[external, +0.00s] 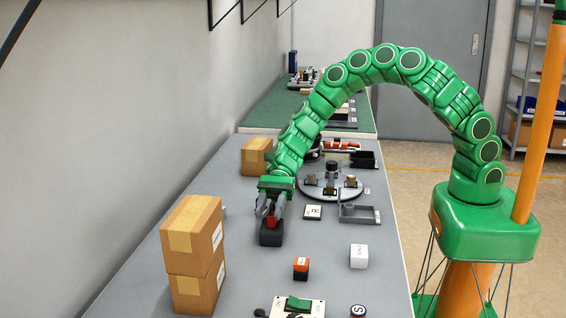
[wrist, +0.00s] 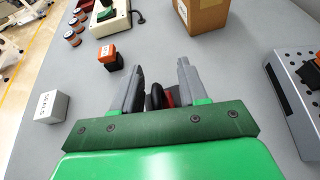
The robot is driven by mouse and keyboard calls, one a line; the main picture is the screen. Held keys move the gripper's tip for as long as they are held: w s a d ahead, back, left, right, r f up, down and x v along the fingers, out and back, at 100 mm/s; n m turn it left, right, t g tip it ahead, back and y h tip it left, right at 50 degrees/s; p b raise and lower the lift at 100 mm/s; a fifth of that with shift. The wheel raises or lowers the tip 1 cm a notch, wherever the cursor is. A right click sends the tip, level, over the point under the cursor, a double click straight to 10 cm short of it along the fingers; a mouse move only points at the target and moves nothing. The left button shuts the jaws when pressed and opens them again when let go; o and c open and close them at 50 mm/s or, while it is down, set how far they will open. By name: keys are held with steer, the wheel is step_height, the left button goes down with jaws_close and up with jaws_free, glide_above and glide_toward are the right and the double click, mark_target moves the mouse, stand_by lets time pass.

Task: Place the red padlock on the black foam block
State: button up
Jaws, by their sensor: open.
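The black foam block (external: 271,237) stands on the grey bench below my gripper in the external view. The red padlock (external: 271,221) shows as a small red patch just above the block, between the fingers, and appears to rest on it. My gripper (external: 268,211) points down there with its fingers apart. In the wrist view the open fingers (wrist: 158,84) stand either side of a dark rounded part and a bit of red, likely the padlock (wrist: 171,97). The gripper body hides most of the padlock and block there, so exact contact cannot be told.
Stacked cardboard boxes (external: 194,250) stand left of the gripper. An orange-and-black block (external: 301,267), a white box (external: 359,256) and a green-switch control box (external: 298,305) are nearer. A round fixture (external: 330,187) and grey tray (external: 359,214) stand right.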

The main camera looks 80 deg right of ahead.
steer(key=v, duration=1.2)
steer(key=shift+r, duration=0.1)
